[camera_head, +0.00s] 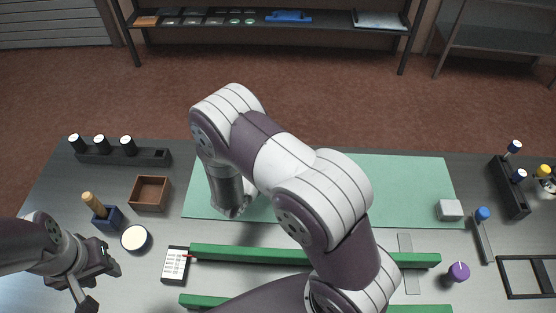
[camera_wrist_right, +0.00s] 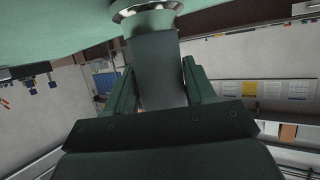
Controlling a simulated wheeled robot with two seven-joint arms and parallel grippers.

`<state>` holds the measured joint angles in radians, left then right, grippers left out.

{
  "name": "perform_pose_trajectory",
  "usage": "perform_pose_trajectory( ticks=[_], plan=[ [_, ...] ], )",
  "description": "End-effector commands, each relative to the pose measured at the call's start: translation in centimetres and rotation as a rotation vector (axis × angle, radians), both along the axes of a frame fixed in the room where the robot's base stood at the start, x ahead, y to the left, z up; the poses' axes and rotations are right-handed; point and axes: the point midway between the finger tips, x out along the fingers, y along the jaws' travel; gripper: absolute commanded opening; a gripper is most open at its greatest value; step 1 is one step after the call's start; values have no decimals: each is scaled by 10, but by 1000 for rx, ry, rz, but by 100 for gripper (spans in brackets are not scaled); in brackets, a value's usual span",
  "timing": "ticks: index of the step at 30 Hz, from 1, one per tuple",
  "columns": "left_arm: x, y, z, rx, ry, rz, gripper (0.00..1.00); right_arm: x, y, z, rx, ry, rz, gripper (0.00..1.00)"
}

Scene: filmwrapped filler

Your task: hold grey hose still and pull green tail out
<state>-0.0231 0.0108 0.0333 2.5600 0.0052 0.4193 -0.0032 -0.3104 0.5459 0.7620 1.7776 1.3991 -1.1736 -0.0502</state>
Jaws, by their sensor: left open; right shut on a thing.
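My right gripper (camera_wrist_right: 157,68) is shut on a plain grey piece (camera_wrist_right: 153,48) in the right wrist view. A shiny metal ring (camera_wrist_right: 146,10) sits at the far end of that piece. I cannot tell for sure that it is the grey hose. In the head view my right arm reaches over the green mat (camera_head: 405,180) and hides much of the area around its gripper. My left gripper (camera_head: 100,286) is open and empty at the lower left, well apart from the mat. I cannot make out the green tail in either view.
Green rails (camera_head: 250,255) run along the bench front. A white block (camera_head: 449,210) and a black rack (camera_head: 511,188) are at right.

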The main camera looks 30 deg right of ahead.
Motion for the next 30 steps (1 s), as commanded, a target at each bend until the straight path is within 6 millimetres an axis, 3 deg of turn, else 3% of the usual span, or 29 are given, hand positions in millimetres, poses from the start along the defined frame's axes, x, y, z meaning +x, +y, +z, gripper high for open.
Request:
perform_pose_trajectory(
  ticks=[16, 17, 18, 19, 30],
  plan=[
    [0, 0, -4, 0, 0, 0, 43, 0, 0, -5, -1, -2, 1, 9],
    [0, 0, -4, 0, 0, 0, 43, 0, 0, -6, 0, 0, 0, 61],
    [0, 0, -3, 0, 0, 0, 43, 0, 0, -6, 0, 0, 0, 74],
    [0, 0, -3, 0, 0, 0, 43, 0, 0, -6, 0, 0, 0, 80],
    [0, 0, -3, 0, 0, 0, 43, 0, 0, -5, 0, 0, 0, 80]
  ],
)
